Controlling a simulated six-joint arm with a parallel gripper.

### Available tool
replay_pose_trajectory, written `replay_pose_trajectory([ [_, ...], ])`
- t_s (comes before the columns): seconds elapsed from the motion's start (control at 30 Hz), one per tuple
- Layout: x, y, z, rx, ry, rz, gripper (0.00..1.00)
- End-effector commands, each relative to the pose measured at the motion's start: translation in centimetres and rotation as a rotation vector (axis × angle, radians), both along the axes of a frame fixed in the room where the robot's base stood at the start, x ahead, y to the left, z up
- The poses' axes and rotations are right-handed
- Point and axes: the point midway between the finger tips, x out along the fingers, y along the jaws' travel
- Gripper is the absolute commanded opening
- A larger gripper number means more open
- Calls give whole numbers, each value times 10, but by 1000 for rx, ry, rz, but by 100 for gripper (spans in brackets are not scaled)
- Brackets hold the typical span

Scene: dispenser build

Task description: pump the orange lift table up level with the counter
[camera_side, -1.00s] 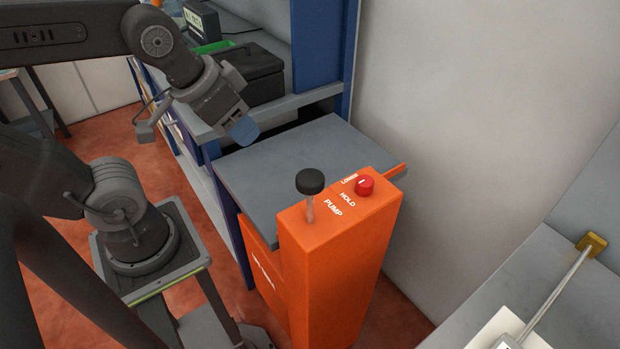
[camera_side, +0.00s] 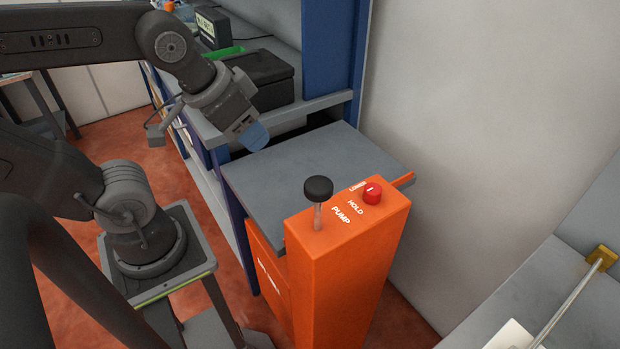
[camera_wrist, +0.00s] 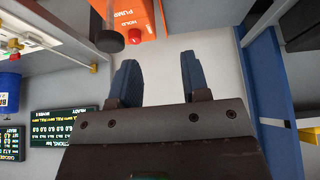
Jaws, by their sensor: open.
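The orange lift table (camera_side: 345,265) stands in front of the counter (camera_side: 318,103), and its grey platform (camera_side: 300,168) looks a little lower than the counter's front edge. A black pump knob (camera_side: 318,188) stands on a metal rod on top of the orange housing, beside the word PUMP. A red knob (camera_side: 372,195) sits near the words LOWER and HOLD; I cannot tell its setting. My gripper (camera_side: 253,137) is open and empty near the platform's back left corner, away from the pump knob. In the wrist view my blue fingers (camera_wrist: 157,80) are spread, and the pump knob (camera_wrist: 110,40) shows beyond them.
A black box (camera_side: 262,78) and a green tray (camera_side: 220,52) stand on the counter. A blue post (camera_side: 330,50) rises at the counter's right end. A grey bench (camera_side: 560,290) with a metal rod is at lower right. Dark display panels (camera_wrist: 62,132) show in the wrist view.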

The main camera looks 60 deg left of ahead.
Motion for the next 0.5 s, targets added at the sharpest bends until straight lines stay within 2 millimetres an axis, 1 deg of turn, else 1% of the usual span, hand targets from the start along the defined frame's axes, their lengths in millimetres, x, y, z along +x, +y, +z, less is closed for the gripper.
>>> replay_pose_trajectory([
  [0.13,0,0,0,0,0,0,43],
  [0.33,5,-3,3,-16,33,13,23],
  [0.5,22,-17,13,-69,153,73,7],
])
